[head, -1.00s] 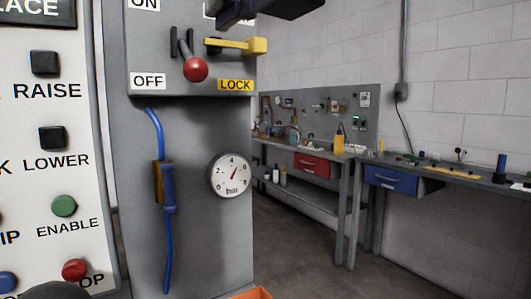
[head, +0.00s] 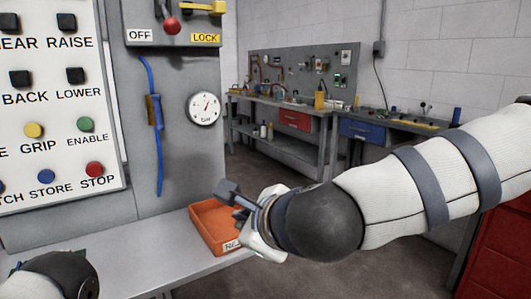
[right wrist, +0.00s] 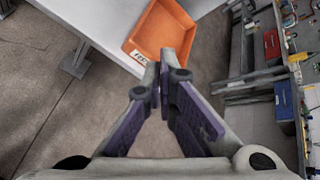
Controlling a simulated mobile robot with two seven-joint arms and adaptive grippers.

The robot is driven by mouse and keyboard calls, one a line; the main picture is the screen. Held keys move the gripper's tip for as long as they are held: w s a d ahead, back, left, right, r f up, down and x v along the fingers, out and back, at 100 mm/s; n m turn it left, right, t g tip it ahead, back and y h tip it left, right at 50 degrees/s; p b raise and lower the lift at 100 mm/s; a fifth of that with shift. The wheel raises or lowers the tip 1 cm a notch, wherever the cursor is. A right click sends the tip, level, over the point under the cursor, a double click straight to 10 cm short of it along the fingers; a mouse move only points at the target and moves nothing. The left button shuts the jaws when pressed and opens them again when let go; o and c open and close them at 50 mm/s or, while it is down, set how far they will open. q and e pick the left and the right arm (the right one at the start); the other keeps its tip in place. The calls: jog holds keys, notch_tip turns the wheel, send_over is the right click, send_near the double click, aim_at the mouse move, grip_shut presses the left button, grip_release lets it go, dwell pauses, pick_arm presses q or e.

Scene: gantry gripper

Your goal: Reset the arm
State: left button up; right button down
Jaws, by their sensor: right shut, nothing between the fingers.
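The white control panel (head: 108,135) stands at the left of the head view. Its buttons include black RAISE (head: 67,21) and LOWER (head: 75,76), green ENABLE (head: 85,124), yellow GRIP (head: 33,130), blue STORE (head: 46,177) and red STOP (head: 95,169). The red-knobbed lever (head: 171,27) is partly cut off at the top, beside the LOCK label. My right gripper (head: 228,192) is in front of the orange bin, apart from the panel. In the right wrist view its fingers (right wrist: 165,78) are shut and empty. Part of my left arm shows at bottom left; its gripper is not visible.
The orange bin (head: 203,222) sits on the grey table (head: 150,251). Workbenches (head: 300,117) line the back wall. A red cabinet (head: 500,245) stands at the right. Open floor lies between.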

jog(key=s+d+f+n+g+h, duration=0.1)
jog(key=s+d+f+n+g, duration=0.25)
jog(key=f, duration=0.55)
jog(key=s+d+f+n+g+h, duration=0.1)
jog(key=s+d+f+n, duration=0.25)
jog(key=s+f, duration=0.5)
jog(key=s+d+f+n+g, duration=0.2)
jog(key=s+d+f+n, duration=0.15)
jog(key=f, duration=0.75)
jog(key=s+d+f+n+g+h, duration=0.1)
jog(key=s+d+f+n+g, duration=0.1)
jog(key=s+d, duration=0.3)
jog(key=s+d+f+n+g+h, duration=0.1)
jog(key=s+d+n, duration=0.4)
jog(key=s, duration=0.8)
jog(key=s+d+f+n+g+h, duration=0.1)
jog(key=s+d+f+n+g, duration=0.2)
jog(key=s, duration=0.5)
jog(key=shift+s+d+f+p, duration=0.4)
jog(key=shift+d+f, duration=0.35)
jog(key=shift+d, duration=0.4)
jog(key=shift+n, duration=0.25)
